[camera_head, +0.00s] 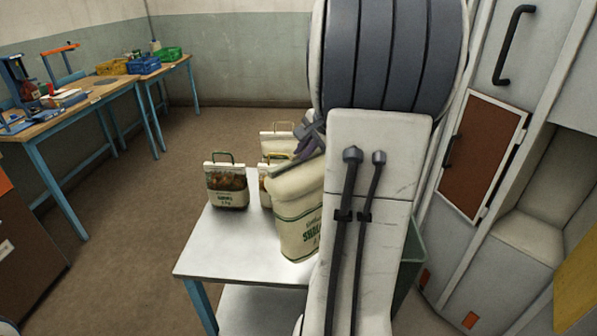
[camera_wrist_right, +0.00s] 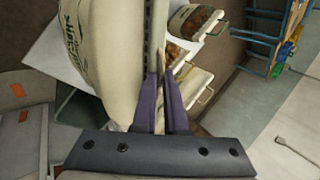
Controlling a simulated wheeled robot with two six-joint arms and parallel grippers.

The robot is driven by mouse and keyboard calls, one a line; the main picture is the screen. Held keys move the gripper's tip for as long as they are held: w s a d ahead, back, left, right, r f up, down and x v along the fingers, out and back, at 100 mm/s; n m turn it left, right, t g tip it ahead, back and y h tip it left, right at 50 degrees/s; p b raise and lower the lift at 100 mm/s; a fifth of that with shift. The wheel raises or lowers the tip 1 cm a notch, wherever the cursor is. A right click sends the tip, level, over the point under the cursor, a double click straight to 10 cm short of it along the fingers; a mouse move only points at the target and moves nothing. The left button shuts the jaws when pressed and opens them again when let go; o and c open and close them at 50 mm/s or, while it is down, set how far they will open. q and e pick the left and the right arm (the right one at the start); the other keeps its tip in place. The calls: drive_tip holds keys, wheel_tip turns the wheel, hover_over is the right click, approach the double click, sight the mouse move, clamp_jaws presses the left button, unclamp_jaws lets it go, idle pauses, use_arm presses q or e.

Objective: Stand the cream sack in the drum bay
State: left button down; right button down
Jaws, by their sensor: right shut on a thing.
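The cream sack (camera_head: 299,222) with green stripes and dark print is upright, slightly tilted, over the front of the white table; I cannot tell whether its base touches the tabletop. My right gripper (camera_head: 311,141) is at its top edge, partly hidden behind my own arm. In the right wrist view, the gripper's two dark fingers (camera_wrist_right: 166,92) are closed on the sack's sewn top edge, and the sack body (camera_wrist_right: 108,50) hangs on the left side. I cannot pick out the drum bay with certainty. My left gripper is not in view.
Smaller sacks with handles and brown windows stand behind, one at left (camera_head: 227,187) and another at the back (camera_head: 277,138). The white table (camera_head: 212,252) is bare at front left. Grey cabinets (camera_head: 497,150) stand at right. Workbenches (camera_head: 88,97) with crates are at far left; the floor between is clear.

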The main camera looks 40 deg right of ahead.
drive_tip(key=w+a+f, duration=0.4)
drive_tip(key=w+f, duration=0.4)
drive_tip(key=f, duration=0.1)
drive_tip(key=shift+w+f, duration=0.2)
drive_tip(key=shift+w, duration=0.15)
drive_tip(key=c, duration=1.4)
unclamp_jaws()
drive_tip(key=shift+s+a+f, duration=0.1)
drive_tip(key=shift+a+f, duration=0.1)
drive_tip(key=shift+f, duration=0.1)
drive_tip(key=o, duration=0.4)
drive_tip(key=shift+o, duration=0.2)
drive_tip(key=shift+r, duration=0.15)
